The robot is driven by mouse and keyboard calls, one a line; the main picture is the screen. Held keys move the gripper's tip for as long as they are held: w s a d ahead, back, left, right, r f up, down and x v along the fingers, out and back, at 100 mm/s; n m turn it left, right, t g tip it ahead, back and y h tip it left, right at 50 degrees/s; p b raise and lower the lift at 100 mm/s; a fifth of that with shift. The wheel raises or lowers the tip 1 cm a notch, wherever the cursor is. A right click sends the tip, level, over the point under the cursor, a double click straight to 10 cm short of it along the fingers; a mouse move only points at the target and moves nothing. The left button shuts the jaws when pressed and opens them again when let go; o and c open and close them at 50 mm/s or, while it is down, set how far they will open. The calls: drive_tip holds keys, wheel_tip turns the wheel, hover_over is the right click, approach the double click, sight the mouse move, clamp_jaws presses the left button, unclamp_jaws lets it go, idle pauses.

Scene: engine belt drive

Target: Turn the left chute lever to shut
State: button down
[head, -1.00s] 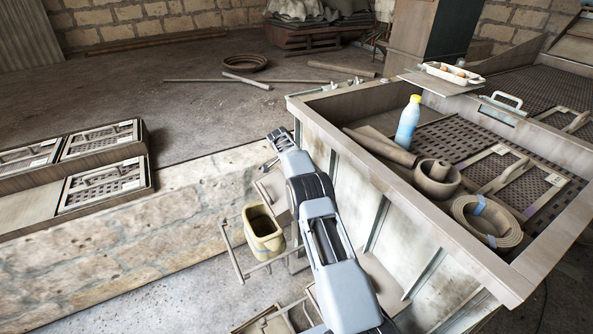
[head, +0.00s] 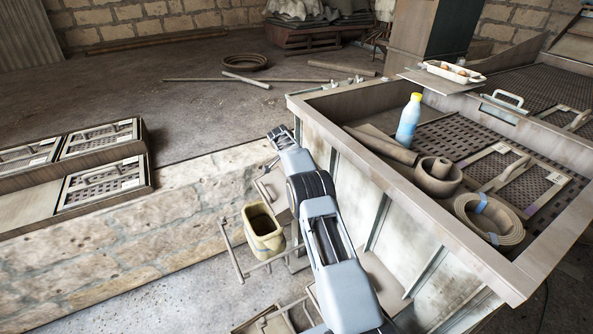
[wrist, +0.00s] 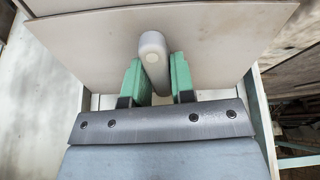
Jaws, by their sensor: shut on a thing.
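In the wrist view a pale rounded lever (wrist: 153,52) stands out from a flat light panel (wrist: 215,35). My gripper (wrist: 154,78) has its two green fingers on either side of the lever and is shut on it. The lever points down between the fingers, towards the wrist. In the head view my arm reaches away along the side of the large bin (head: 400,215), and my gripper and the lever are hidden behind the arm there.
A yellowish bucket (head: 263,235) hangs on a metal frame left of my arm. A stone wall (head: 130,225) runs close on the left. The bin holds a blue bottle (head: 408,122) and a coiled belt (head: 489,218). Behind lies open floor with loose rods.

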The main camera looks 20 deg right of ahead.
drive_tip(key=n+b, duration=0.1)
drive_tip(key=n, duration=0.2)
drive_tip(key=shift+n, duration=0.3)
drive_tip(key=n, duration=0.4)
drive_tip(key=shift+w+n+t, duration=0.1)
drive_tip(key=shift+n+t, duration=0.2)
drive_tip(key=shift+t, duration=0.1)
drive_tip(key=n+y, duration=0.1)
drive_tip(key=n, duration=0.3)
drive_tip(key=shift+a, duration=0.1)
drive_tip(key=shift+n+p, duration=0.5)
drive_tip(key=shift+n, duration=1.6)
drive_tip(key=c, duration=1)
unclamp_jaws()
